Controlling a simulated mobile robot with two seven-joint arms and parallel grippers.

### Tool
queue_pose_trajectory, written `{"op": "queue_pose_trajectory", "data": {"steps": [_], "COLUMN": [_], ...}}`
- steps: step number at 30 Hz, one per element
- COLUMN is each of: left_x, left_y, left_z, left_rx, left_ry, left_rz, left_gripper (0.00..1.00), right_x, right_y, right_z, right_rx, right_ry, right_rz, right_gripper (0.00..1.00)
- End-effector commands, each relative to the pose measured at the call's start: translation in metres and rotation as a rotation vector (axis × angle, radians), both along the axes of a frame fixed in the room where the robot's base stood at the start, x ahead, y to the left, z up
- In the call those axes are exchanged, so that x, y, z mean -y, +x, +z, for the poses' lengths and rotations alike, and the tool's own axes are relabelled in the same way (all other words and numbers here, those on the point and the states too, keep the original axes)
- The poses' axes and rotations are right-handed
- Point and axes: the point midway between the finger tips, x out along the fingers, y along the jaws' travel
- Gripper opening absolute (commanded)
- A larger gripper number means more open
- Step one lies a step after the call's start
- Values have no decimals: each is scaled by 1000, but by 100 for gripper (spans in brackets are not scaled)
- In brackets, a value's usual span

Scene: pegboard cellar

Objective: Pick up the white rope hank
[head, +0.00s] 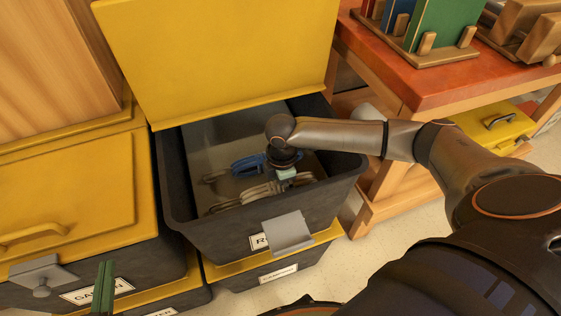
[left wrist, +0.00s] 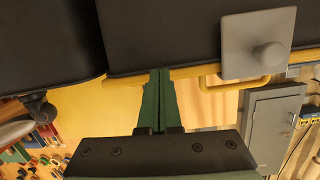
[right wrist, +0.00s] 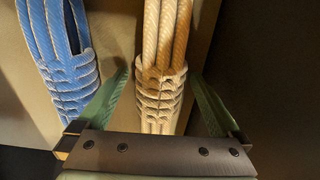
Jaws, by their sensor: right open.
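The white rope hank (head: 252,194) lies in the open dark bin, partly hidden under my right arm in the head view. In the right wrist view the hank (right wrist: 166,30) looks cream, with a wrapped band around its strands. My right gripper (right wrist: 160,80) is open, with one green finger on each side of the wrapped part. I cannot tell whether the fingers touch it. My left gripper (head: 103,284) shows at the lower left of the head view, in front of the bins. In the left wrist view its green fingers (left wrist: 158,78) are together and empty.
A blue rope hank (right wrist: 65,45) lies left of the white one. The bin (head: 345,185) has high walls and a raised yellow lid (head: 220,50). A closed yellow-lidded bin (head: 70,190) stands left. A red-topped bench (head: 440,85) stands right.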

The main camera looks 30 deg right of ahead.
Motion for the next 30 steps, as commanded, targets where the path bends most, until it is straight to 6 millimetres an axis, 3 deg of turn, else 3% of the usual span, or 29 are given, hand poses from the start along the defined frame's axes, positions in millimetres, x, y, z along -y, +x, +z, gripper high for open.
{"op": "queue_pose_trajectory", "data": {"steps": [2, 28, 30], "left_x": [0, 0, 0], "left_y": [0, 0, 0], "left_z": [0, -1, -1], "left_rx": [0, -3, -3], "left_ry": [0, 0, 0], "left_rz": [0, 0, 0], "left_gripper": [0, 0, 0], "right_x": [0, 0, 0], "right_y": [0, 0, 0], "right_z": [0, 0, 0], "right_rx": [1, 0, 0], "right_ry": [0, 0, 0], "right_rz": [0, 1, 1], "right_gripper": [99, 1, 0]}}
